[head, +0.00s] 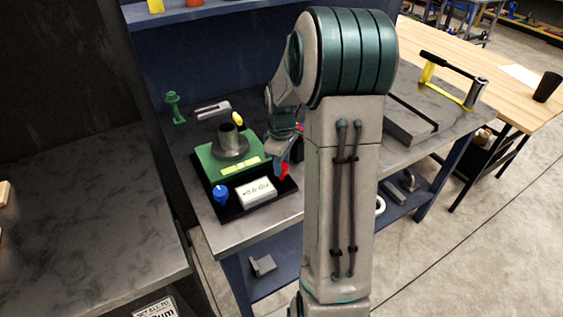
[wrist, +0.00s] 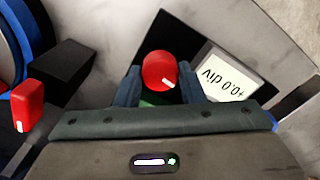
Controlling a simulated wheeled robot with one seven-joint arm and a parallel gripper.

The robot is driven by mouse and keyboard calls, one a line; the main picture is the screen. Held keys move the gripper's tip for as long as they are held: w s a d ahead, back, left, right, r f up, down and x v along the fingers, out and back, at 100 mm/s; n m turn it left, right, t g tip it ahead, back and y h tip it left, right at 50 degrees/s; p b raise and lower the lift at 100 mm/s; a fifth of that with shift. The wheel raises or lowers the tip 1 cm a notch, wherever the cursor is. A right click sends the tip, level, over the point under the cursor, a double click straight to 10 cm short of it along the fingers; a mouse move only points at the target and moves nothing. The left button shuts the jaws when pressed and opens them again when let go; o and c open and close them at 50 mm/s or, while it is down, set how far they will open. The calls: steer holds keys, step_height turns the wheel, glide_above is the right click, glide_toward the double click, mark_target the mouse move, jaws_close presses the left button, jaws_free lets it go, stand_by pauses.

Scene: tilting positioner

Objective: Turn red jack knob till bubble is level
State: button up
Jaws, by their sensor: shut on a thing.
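The red jack knob (wrist: 160,70), round with a white mark on its lower right, sits between my gripper's (wrist: 160,86) two blue-grey fingers in the wrist view. The gripper is shut on it. In the head view the red knob (head: 284,171) shows at the right end of the green positioner (head: 206,160), partly behind my arm. My gripper (head: 283,152) is there above it, its fingertips unclear. A white readout (wrist: 225,77) beside the knob shows upside down and seems to read +0.0 DIV. I cannot make out the bubble in either view.
A blue knob (head: 221,192) and a white box (head: 256,192) stand at the positioner's front. A grey cylinder (head: 229,142) stands on top. A green stand (head: 174,107) is behind left. Another red piece (wrist: 27,104) shows at the wrist view's left. A grey slab (head: 405,124) lies right.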

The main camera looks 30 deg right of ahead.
steer(key=o, duration=1)
steer(key=shift+r, duration=0.15)
step_height(320, 180, up, 14)
steer(key=shift+f+b, duration=0.2)
steer(key=shift+b, duration=0.25)
steer(key=s+a+m+t, duration=0.1)
steer(key=s+a+m, duration=0.1)
steer(key=s+a, duration=0.2)
steer(key=s+a+f+m+t, duration=0.1)
steer(key=s+a+m, duration=0.2)
steer(key=s, duration=0.6)
steer(key=s+a+f+m+t, duration=0.1)
steer(key=s+a+m, duration=0.1)
steer(key=s+a, duration=0.4)
steer(key=shift+s+a+f, duration=0.2)
steer(key=shift+a, duration=0.45)
